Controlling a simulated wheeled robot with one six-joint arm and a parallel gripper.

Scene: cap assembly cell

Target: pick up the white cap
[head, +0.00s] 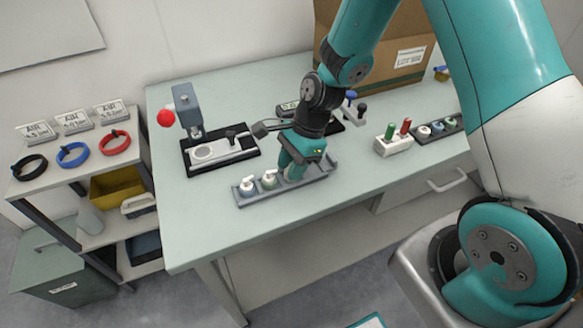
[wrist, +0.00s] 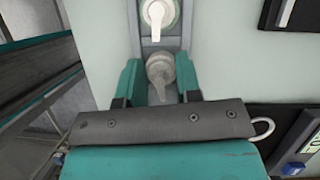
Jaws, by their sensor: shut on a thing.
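A grey rack (head: 312,178) near the front of the table holds pump-style caps in a row. My gripper (head: 292,170) is lowered over the rack's middle and mostly hides what it holds. In the wrist view my gripper (wrist: 160,82) has its teal fingers on both sides of a pale, whitish cap (wrist: 159,70) with a spout. The fingers are shut on this cap, which looks still in line with the rack. A cap with a greenish collar (head: 269,179) stands just left of the gripper; it also shows in the wrist view (wrist: 158,14). Another pale cap (head: 247,187) stands at the rack's left end.
A black-based press fixture (head: 220,152) with a red knob (head: 166,118) stands behind the rack on the left. A white block with green and red pegs (head: 394,145) and a dark tray of caps (head: 437,130) lie to the right. A cardboard box (head: 402,52) stands behind.

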